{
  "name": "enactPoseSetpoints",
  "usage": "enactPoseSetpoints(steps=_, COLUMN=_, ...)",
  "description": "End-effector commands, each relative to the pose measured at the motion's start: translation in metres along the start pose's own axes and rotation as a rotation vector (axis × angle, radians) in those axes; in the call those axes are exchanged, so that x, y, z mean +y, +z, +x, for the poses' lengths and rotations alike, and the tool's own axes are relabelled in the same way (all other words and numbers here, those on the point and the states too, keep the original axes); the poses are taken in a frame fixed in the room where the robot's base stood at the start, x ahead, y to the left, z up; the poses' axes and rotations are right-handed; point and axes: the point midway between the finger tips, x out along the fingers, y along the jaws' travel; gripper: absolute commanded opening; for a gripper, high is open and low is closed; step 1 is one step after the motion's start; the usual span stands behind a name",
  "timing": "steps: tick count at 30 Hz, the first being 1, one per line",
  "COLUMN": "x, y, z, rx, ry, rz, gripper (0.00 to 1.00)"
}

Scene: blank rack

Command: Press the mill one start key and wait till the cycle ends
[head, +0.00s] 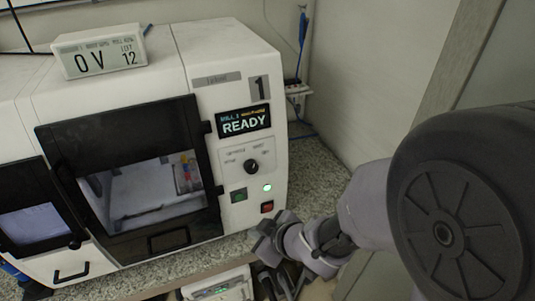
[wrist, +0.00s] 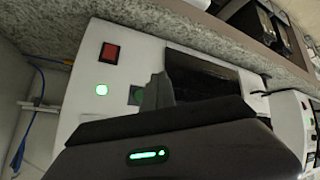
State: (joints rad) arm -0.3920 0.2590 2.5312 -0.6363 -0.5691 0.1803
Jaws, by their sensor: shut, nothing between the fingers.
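Mill one (head: 225,50) is the white machine marked 1, its display (head: 244,121) reading READY. Low on its panel are a green key (head: 239,195), a lit green lamp (head: 267,188) and a red key (head: 267,207). The wrist view shows the red key (wrist: 110,53), the lit lamp (wrist: 101,90) and the green key (wrist: 136,95), partly covered by my gripper (wrist: 160,92). My gripper (head: 264,238) is shut and empty, by the lower right of the panel in the head view. I cannot tell whether it touches a key.
The mill's dark-framed door (head: 130,236) is closed, with coloured items behind the window. A selector knob (head: 252,166) is above the keys. A second machine window (head: 30,225) is at left. Blue cables (head: 302,30) hang by the wall.

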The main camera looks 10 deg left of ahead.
Motion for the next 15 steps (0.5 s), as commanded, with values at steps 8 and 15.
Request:
enactPoseSetpoints(steps=8, x=0.007, y=-0.005, z=0.007, rx=-0.002, ry=0.002, rz=0.003, gripper=0.0)
enactPoseSetpoints(steps=15, x=0.025, y=-0.024, z=0.03, rx=-0.001, ry=0.003, rz=0.002, gripper=0.0)
